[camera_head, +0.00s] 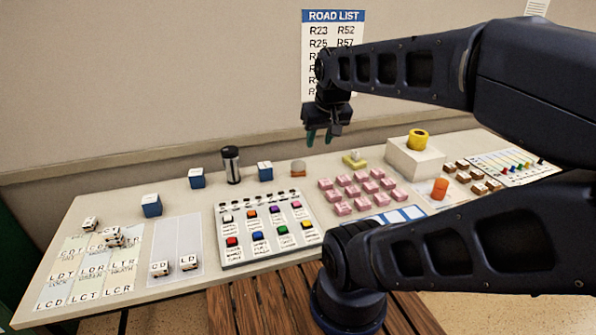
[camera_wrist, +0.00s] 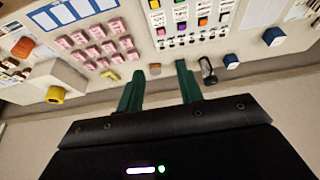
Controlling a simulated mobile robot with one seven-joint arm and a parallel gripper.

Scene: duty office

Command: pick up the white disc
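A small round pale piece with an orange-tan part (camera_head: 298,168) stands near the back edge of the desk; I cannot tell for sure that it is the white disc. In the wrist view the same piece (camera_wrist: 155,69) shows between the fingertips, farther away. A yellow piece with a small whitish top (camera_head: 354,157) lies to its right and also shows in the wrist view (camera_wrist: 109,76). My gripper (camera_head: 319,136) hangs above the back of the desk, between these two in the picture. Its green fingers (camera_wrist: 159,70) are apart, with nothing held.
A black cylinder (camera_head: 231,165) and blue blocks (camera_head: 265,171) stand to the left. Pink blocks (camera_head: 358,190) lie in front, and a cream box with a yellow ring (camera_head: 416,160) is to the right. The wall (camera_head: 150,90) rises close behind the desk.

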